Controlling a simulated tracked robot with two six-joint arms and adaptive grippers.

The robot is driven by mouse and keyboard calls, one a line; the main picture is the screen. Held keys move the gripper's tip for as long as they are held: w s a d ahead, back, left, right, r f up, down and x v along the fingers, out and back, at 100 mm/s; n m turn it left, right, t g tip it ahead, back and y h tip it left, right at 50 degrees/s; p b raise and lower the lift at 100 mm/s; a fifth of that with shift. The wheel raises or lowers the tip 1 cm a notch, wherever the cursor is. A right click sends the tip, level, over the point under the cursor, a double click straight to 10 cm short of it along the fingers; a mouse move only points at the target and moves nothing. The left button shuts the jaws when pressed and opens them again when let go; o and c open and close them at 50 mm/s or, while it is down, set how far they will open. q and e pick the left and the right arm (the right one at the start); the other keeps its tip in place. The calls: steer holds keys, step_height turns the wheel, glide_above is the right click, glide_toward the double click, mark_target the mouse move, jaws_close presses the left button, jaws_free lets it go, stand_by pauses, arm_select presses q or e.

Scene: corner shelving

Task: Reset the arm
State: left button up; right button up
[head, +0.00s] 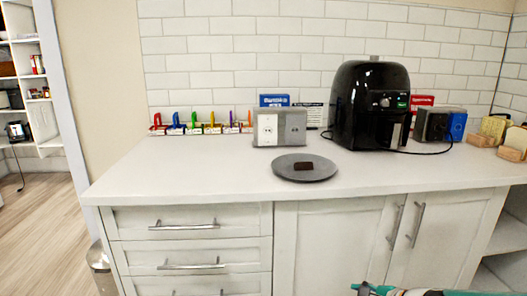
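Part of my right arm shows at the bottom right edge of the head view, teal and grey, in front of the lower cabinet doors. The end of my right gripper (362,289) points left and is cut off by the frame, so its fingers cannot be made out. Nothing is seen held in the visible part. It is apart from the counter and below its top. My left gripper is not in view.
Drawer handles (184,226) and door handles (418,222) stick out. Floor (38,225) is clear at left.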

steer(key=s+a+f+n+g, duration=0.2)
steer(key=s+a+f+g, duration=0.1)
steer(key=s+f, duration=0.4)
steer(key=s+a+f+n+g, duration=0.25)
steer(key=s+a+f, duration=0.2)
steer(key=f, duration=0.45)
steer(key=s+a+f+n+g+h, duration=0.1)
steer(key=s+f+n, duration=0.25)
steer(key=s, duration=0.25)
steer(key=s+a+f+n+g, duration=0.1)
steer(key=s+a+f+n, duration=0.2)
steer(key=s, duration=0.4)
steer(key=s+f+n+g+h, duration=0.1)
steer(key=s+f+n, duration=0.2)
steer(key=s+n, duration=0.25)
step_height(320, 180, up, 22)
steer(key=w+p, duration=0.1)
steer(key=p, duration=2.1)
steer(key=shift+a+r+n+t+y+p, duration=0.15)
steer(key=shift+r+n+t+y+p, duration=0.15)
steer(key=shift+n+t, duration=0.15)
steer(key=shift+f, duration=0.1)
